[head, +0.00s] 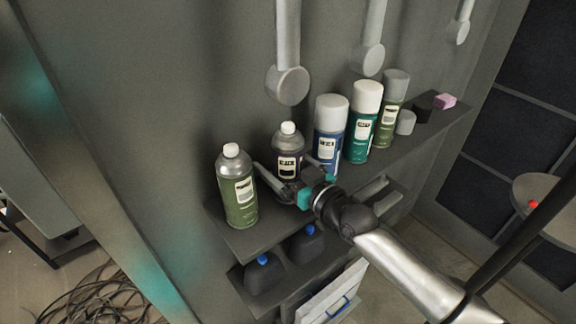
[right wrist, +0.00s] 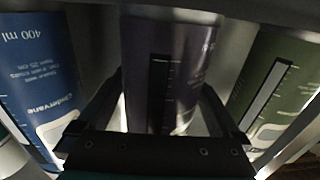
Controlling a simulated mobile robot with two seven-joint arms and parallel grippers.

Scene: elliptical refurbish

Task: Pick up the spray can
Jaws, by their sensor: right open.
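A dark purple spray can (head: 288,143) with a white cap stands upright on the upper shelf, among several other cans. My right gripper (head: 285,176) is open, with one finger on each side of this can's body. In the right wrist view, the purple can (right wrist: 170,75) stands between the two spread fingers of the gripper (right wrist: 162,100). I cannot tell whether either finger touches it. The can's lower part is hidden by the gripper in the head view. My left gripper is not in view.
A green can (head: 238,200) stands close on the left. A blue can (head: 329,135), a teal can (head: 363,125) and another green can (head: 391,115) stand to the right on the shelf (head: 250,239). Dark bottles (head: 264,278) with blue caps sit on the lower shelf.

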